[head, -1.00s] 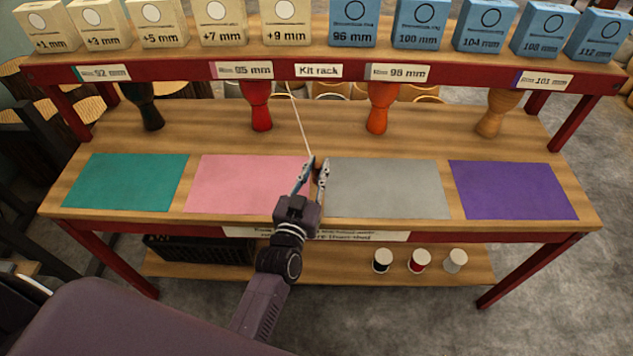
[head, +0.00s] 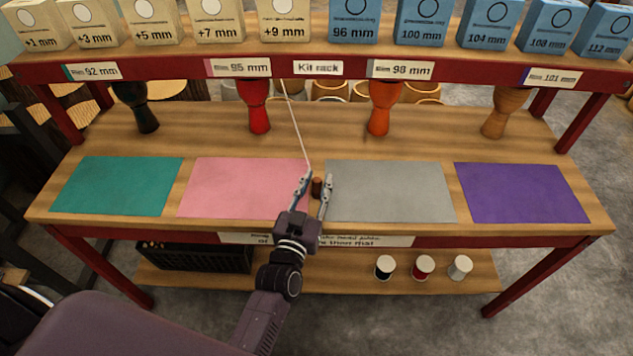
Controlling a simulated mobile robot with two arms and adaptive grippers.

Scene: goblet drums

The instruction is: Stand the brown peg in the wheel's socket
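A small dark brown upright piece (head: 317,187), which looks like the brown peg, is on the wooden bench between the pink mat and the grey mat. My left gripper (head: 316,184) is open, with one finger on either side of it. A gap shows beside the peg, and I see no clear grip on it. Whether its lower end sits in a socket is too small to tell. I cannot make out a wheel. My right gripper is not in view.
A thin pale cord (head: 297,128) runs from the rack down to near the left fingertip. Goblet drums, such as the red one (head: 259,112), stand behind the pink mat (head: 240,188) and grey mat (head: 390,192). Labelled blocks line the upper shelf; spools (head: 423,267) stand below.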

